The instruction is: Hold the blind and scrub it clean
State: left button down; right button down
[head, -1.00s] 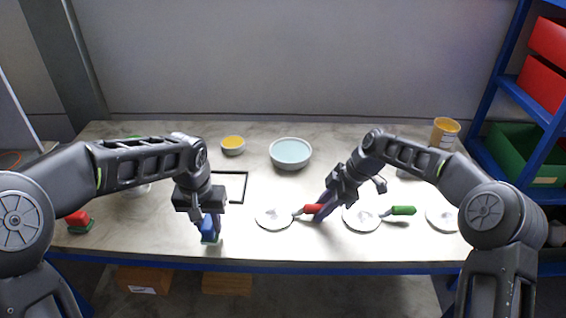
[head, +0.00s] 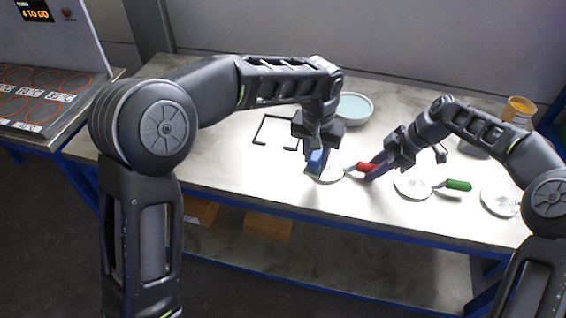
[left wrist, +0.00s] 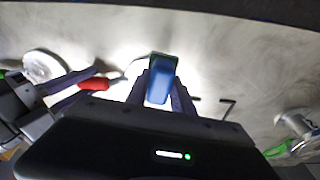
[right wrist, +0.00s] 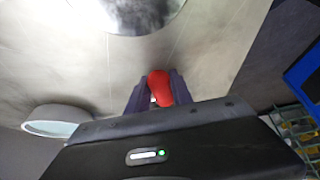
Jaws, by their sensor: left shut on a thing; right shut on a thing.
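The blind is a shiny pale disc (head: 331,176) with a red handle (head: 367,168), lying low over the table. My right gripper (head: 376,169) is shut on the red handle; the handle also shows between its fingers in the right wrist view (right wrist: 160,87), with the disc (right wrist: 125,12) beyond. My left gripper (head: 314,148) is shut on a blue scrubber (head: 317,158) with a green base, which also shows in the left wrist view (left wrist: 160,82). The scrubber is at the disc's left part and hides some of it. I cannot tell whether they touch.
Another disc (head: 412,186) with a green handle (head: 458,184) lies to the right, and a further disc (head: 498,202) beyond it. A pale blue bowl (head: 354,108) and a black frame (head: 262,131) are behind. A yellow-topped container (head: 518,108) stands at the back right.

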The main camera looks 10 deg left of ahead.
pick_arm(q)
jog(key=shift+n, duration=0.8)
jog(key=d+r, duration=0.1)
jog(key=w+d+r, duration=0.1)
jog(key=r, duration=0.1)
jog(key=shift+w+d+r, duration=0.25)
jog(key=shift+d+r, duration=0.15)
jog(key=shift+f, duration=0.1)
